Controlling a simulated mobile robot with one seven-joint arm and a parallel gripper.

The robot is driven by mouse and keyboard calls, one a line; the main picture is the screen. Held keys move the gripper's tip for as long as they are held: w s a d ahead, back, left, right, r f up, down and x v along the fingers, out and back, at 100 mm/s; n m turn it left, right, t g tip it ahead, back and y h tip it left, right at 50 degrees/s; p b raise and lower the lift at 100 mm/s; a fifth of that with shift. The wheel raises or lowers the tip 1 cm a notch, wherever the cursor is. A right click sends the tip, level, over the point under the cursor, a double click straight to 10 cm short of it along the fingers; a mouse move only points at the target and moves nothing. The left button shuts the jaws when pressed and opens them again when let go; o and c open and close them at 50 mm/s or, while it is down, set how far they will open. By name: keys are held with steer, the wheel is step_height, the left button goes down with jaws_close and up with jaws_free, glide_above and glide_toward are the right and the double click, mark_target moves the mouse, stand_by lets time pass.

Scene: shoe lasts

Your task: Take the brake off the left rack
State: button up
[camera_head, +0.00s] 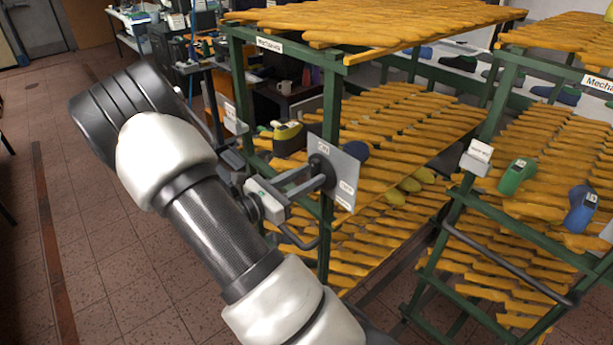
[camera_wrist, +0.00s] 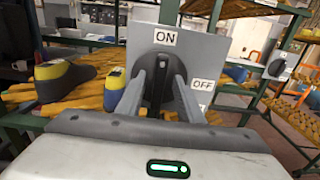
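The left rack (camera_head: 329,115) is a green frame with orange slatted shelves. A grey brake plate (camera_head: 350,165) with ON and OFF labels is fixed at its near post; it also fills the middle of the wrist view (camera_wrist: 205,55). ON is at the top of the plate, OFF at the right. A black brake lever (camera_wrist: 157,85) stands upright on it, pointing to ON. My gripper (camera_head: 318,176) is at the plate, its two fingers on either side of the lever. In the wrist view the fingertips (camera_wrist: 158,68) are close against the lever; whether they press on it is unclear.
A second green rack (camera_head: 490,120) stands at the right, with a green shoe last (camera_head: 516,176) and a blue one (camera_head: 580,208). A dark and yellow last (camera_head: 288,137) lies on the left rack behind the plate. The tiled floor at the left is clear.

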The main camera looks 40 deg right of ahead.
jaws_close()
steer(key=shift+f+m+b, duration=0.1)
steer(key=shift+m+b, duration=0.2)
steer(key=shift+b, duration=0.15)
steer(key=m+b, duration=0.3)
steer(key=shift+s+f, duration=0.15)
steer(key=shift+f, duration=0.05)
steer(key=m+b, duration=0.4)
steer(key=b, duration=0.1)
steer(key=m+b, duration=1)
steer(key=b, duration=0.1)
steer(key=shift+s+f, duration=0.35)
steer(key=shift+r+m+b, duration=0.1)
steer(key=shift+m+b, duration=0.2)
